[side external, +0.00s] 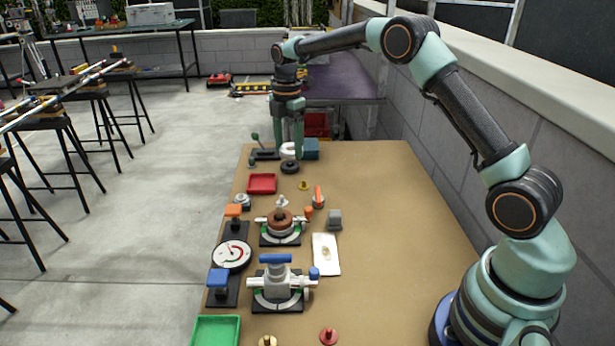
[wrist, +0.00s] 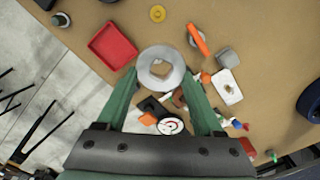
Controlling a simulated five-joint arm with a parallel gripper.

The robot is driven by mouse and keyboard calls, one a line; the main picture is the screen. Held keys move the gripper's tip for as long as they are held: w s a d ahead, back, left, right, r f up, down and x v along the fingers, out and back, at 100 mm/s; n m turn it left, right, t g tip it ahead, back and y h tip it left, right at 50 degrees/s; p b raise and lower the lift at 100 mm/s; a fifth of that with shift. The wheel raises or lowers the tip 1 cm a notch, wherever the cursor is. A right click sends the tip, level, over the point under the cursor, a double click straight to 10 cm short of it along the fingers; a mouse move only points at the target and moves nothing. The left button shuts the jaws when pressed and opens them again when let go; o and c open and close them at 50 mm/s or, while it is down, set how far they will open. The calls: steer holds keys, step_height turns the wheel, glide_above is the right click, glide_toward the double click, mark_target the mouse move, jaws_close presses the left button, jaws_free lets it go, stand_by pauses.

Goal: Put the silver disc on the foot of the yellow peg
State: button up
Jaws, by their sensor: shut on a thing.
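The silver disc (wrist: 161,69), a pale ring with a centre hole, is held between the fingertips of my gripper (wrist: 160,76) in the wrist view. In the side external view my gripper (side external: 289,152) is low at the table's far end, and the disc shows pale (side external: 288,148) between its fingers. A small yellow peg with a round foot (side external: 303,186) stands nearer the camera, apart from the gripper. It shows from above at the top of the wrist view (wrist: 157,13). The gap between disc and table cannot be told.
A black round piece (side external: 290,168) lies close in front of my gripper, and a blue-grey block (side external: 311,148) stands just right. A red tray (side external: 262,184), an orange-handled piece (side external: 318,197), clamps and a dial gauge (side external: 232,255) stand nearer. The table's right side is clear.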

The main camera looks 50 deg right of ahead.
steer(key=n, duration=0.1)
glide_toward(302, 188)
steer(key=shift+f, duration=1.9)
steer(key=shift+f, duration=1.45)
stand_by(1.4)
steer(key=o, duration=1.5)
steer(key=shift+c, duration=0.2)
steer(key=shift+r, duration=0.1)
step_height(302, 188, up, 7)
steer(key=shift+r, duration=0.15)
